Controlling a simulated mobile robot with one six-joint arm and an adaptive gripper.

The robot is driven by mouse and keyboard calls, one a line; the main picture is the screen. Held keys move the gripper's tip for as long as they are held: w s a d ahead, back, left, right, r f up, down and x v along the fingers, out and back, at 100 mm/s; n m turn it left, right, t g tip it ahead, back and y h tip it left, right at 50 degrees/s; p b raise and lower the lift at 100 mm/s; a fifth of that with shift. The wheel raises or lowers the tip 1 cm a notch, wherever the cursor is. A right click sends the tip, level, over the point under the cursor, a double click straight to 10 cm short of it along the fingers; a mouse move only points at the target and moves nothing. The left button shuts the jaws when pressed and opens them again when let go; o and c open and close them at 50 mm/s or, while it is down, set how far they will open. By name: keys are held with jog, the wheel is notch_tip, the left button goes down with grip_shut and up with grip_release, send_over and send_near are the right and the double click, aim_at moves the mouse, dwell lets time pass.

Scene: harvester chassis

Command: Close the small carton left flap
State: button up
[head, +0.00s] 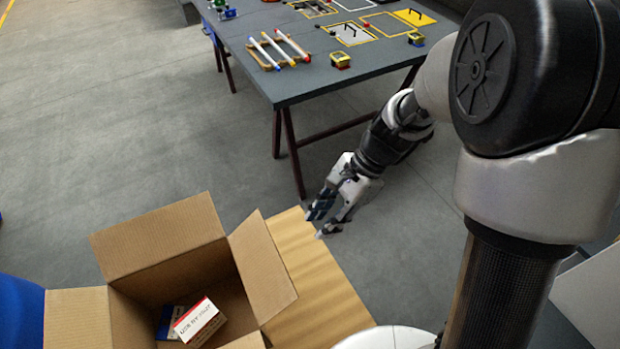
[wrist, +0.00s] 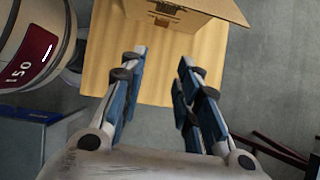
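The small brown cardboard carton stands open at the lower left of the head view. Its left flap (head: 75,318) is folded outward. The back flap (head: 160,235) and right flap (head: 262,268) also stand open, and part of the front flap is cut off by the picture's bottom edge. My gripper (head: 328,222) is above and to the right of the carton, apart from it. In the wrist view my gripper (wrist: 162,58) has its blue-padded fingers apart with nothing between them. The carton (wrist: 165,14) shows beyond the fingertips, partly cut off; the left flap cannot be identified there.
A white-and-red box (head: 196,320) and a blue item lie inside the carton. The carton rests on a wooden surface (head: 315,290). A dark table (head: 300,85) with markers and small parts stands behind. A blue object (head: 20,310) is left of the carton. Open floor lies between.

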jog(key=shift+s+a+f, duration=0.15)
jog(key=shift+a+f, duration=0.1)
jog(key=shift+f, duration=0.3)
jog(key=shift+c, duration=1.3)
jog(key=b+x, duration=0.3)
jog(key=x, duration=0.6)
jog(key=shift+s+a+f, duration=0.15)
jog(key=shift+s+a, duration=0.05)
jog(key=shift+a, duration=0.1)
grip_shut()
jog(key=shift+s+a+r, duration=0.15)
jog(key=shift+a+r, duration=0.15)
jog(key=shift+r, duration=0.25)
jog(key=shift+s+a+r, duration=0.15)
jog(key=shift+a+r, duration=0.15)
jog(key=shift+r, duration=0.3)
jog(key=shift+s+a+r, duration=0.15)
jog(key=shift+a+r, duration=0.2)
jog(key=shift+r, duration=0.2)
